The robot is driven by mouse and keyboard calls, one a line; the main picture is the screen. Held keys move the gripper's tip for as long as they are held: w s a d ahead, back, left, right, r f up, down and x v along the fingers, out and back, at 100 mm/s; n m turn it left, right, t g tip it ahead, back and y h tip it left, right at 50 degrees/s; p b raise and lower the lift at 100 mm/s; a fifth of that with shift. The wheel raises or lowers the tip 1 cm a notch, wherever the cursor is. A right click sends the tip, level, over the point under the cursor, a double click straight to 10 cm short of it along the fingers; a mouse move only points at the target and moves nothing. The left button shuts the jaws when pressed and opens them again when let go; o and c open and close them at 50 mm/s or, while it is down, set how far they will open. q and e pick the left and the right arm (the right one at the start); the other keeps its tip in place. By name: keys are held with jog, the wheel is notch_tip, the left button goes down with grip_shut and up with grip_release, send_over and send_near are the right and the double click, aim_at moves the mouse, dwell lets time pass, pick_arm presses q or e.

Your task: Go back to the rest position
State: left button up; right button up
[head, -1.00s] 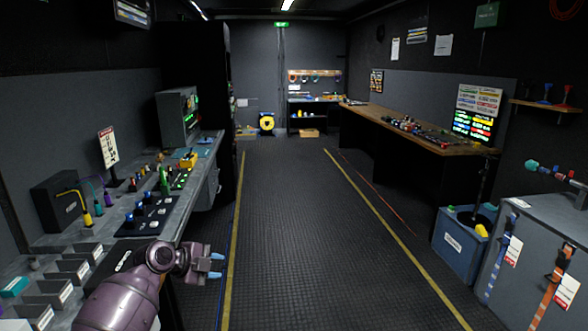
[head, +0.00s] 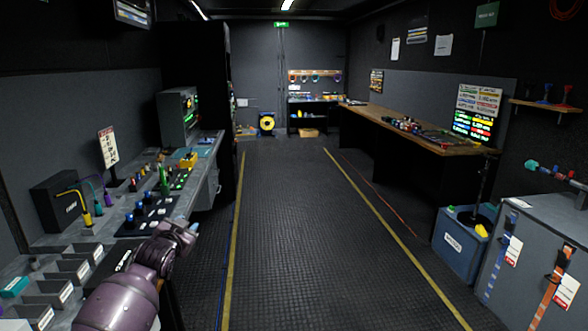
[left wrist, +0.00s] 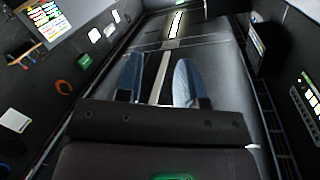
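My left arm comes in from the lower left in the head view, above the front edge of the left bench (head: 205,178). Its left gripper (head: 190,228) is raised and seen foreshortened there. In the left wrist view its two blue fingers stand apart with nothing between them, so the left gripper (left wrist: 157,72) is open and empty. That view is tilted and looks up past the fingers to the ceiling light. My right gripper is in neither view.
The left bench holds a black panel with blue knobs (head: 148,216), label-fronted dividers and cables. A long wooden bench (head: 400,125), a blue bin (head: 458,250) and a grey cabinet (head: 530,260) line the right side. The floor aisle (head: 290,230) between the yellow lines is clear.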

pick_arm(q)
jog(key=s+f+n+g, duration=0.2)
jog(key=s+f+n, duration=0.1)
jog(key=s+f, duration=1.8)
jog(key=s+f+n+g, duration=0.1)
jog(key=s+f, duration=0.1)
jog(key=s, duration=1)
jog(key=s+d+f+n+g+y, duration=0.1)
jog(key=s+f, duration=0.2)
jog(key=s, duration=0.9)
jog(key=shift+s+d+f+g, duration=0.2)
jog(key=shift+f+g, duration=0.05)
jog(key=shift+g, duration=0.15)
